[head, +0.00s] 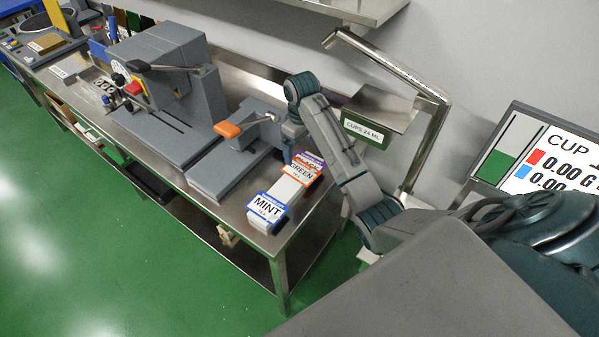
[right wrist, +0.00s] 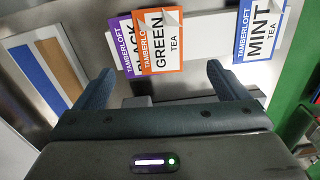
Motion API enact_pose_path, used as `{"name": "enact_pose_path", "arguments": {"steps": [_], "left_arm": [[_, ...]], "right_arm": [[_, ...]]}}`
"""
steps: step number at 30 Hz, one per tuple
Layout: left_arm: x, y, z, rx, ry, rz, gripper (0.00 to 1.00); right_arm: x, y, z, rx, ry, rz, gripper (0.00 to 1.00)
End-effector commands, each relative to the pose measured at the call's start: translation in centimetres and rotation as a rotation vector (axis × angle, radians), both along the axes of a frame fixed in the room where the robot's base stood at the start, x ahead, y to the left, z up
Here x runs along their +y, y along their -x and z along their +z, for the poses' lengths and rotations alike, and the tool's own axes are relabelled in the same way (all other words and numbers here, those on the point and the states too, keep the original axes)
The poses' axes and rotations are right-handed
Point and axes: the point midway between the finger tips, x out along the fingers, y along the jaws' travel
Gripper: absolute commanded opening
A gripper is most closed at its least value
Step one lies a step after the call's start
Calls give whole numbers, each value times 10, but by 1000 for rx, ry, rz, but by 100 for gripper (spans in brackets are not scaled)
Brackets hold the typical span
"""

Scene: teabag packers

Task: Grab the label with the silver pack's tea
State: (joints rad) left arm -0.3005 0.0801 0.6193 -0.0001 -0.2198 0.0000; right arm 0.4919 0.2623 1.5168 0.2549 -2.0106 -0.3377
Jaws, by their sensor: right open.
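Three label stacks sit on a white holder at the right end of the steel bench. They are the blue MINT label (head: 266,208), the orange GREEN label (head: 301,173) and the purple BLACK label (head: 312,160). In the right wrist view the GREEN label (right wrist: 160,42) overlaps the BLACK label (right wrist: 124,45), and the MINT label (right wrist: 259,32) is to the right. My right gripper (right wrist: 160,82) is open and empty, with its fingers spread just below the GREEN and BLACK labels in that view. I cannot make out a silver pack. My left gripper is not in view.
A grey press with an orange handle (head: 228,129) stands beside the labels, and a larger grey machine (head: 165,75) is farther left. A steel chute with a CUPS 24 ML sign (head: 362,132) is behind my right arm. A screen (head: 550,160) is at the right.

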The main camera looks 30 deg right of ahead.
Motion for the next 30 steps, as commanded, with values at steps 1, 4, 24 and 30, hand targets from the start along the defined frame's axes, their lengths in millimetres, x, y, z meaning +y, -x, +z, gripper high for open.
{"name": "enact_pose_path", "arguments": {"steps": [1, 4, 24, 30], "left_arm": [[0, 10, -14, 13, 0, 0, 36], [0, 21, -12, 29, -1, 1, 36], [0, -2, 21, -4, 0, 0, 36], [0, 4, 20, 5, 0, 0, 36]], "right_arm": [[0, 0, -14, 1, 0, 0, 94], [0, 0, -26, 3, 0, 0, 94], [0, 0, -87, -1, 0, 0, 94], [0, 0, -87, -1, 0, 0, 82]]}}
